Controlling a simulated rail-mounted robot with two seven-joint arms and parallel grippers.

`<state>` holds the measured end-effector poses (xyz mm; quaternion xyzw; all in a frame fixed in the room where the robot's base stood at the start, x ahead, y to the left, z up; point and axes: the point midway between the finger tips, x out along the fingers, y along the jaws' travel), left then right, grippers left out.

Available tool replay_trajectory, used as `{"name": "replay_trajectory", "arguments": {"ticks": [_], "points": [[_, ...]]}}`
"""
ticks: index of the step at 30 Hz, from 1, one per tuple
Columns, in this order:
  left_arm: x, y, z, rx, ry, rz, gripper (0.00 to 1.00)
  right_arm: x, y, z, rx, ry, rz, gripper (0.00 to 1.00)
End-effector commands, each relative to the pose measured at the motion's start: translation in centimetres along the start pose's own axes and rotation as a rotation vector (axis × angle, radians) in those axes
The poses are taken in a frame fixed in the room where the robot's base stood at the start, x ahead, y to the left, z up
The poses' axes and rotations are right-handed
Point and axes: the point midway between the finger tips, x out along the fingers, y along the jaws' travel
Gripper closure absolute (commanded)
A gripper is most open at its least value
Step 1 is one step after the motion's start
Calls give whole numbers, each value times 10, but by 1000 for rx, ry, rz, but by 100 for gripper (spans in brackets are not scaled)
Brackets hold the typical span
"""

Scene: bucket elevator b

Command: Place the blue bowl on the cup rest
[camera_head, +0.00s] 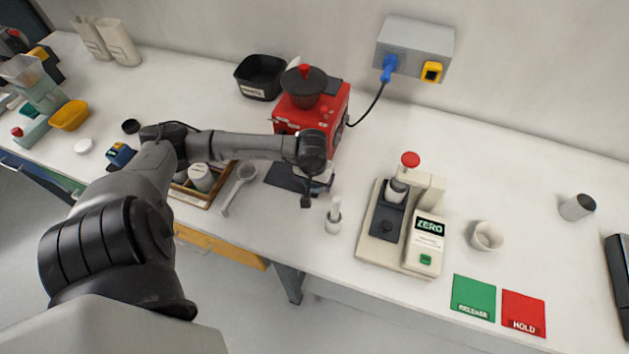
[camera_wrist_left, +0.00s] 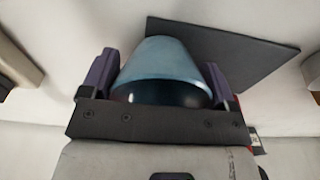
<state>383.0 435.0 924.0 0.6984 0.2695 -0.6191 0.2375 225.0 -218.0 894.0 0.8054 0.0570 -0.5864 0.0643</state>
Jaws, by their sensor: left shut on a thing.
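The blue bowl (camera_wrist_left: 165,62) is between the two fingers of my left gripper (camera_wrist_left: 158,80) in the left wrist view, and the gripper is shut on it. The bowl looks tilted, with its dark opening toward the wrist. A dark flat plate (camera_wrist_left: 235,50), which looks like the cup rest, lies beyond and to the right of the bowl. In the head view this plate (camera_head: 284,178) lies in front of the red machine (camera_head: 310,112). My left wrist hangs over its right side and mostly hides the bowl. I cannot tell whether bowl and plate touch. My right gripper is not in view.
A wooden tray with jars (camera_head: 201,178) and a grey scoop (camera_head: 240,185) lie left of the plate. A small white bottle (camera_head: 334,217) stands close in front. A beige scale (camera_head: 379,250) and a white cup (camera_head: 487,237) stand to the right. A black bin (camera_head: 260,77) is behind.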

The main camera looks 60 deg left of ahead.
Motion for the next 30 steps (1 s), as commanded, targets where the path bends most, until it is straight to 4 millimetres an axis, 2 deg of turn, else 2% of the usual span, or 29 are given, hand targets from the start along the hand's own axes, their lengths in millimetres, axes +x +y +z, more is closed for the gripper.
{"name": "replay_trajectory", "arguments": {"ticks": [2,14,15,17,25,30], "points": [[6,0,1,-1,-1,1,49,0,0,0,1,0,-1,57],[11,0,1,1,1,0,49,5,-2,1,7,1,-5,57],[9,0,1,0,0,1,15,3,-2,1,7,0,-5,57],[9,0,1,0,0,1,9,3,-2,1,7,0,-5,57],[8,0,1,0,0,0,8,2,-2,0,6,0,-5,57],[-6,0,0,2,4,0,8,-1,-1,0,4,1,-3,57]]}}
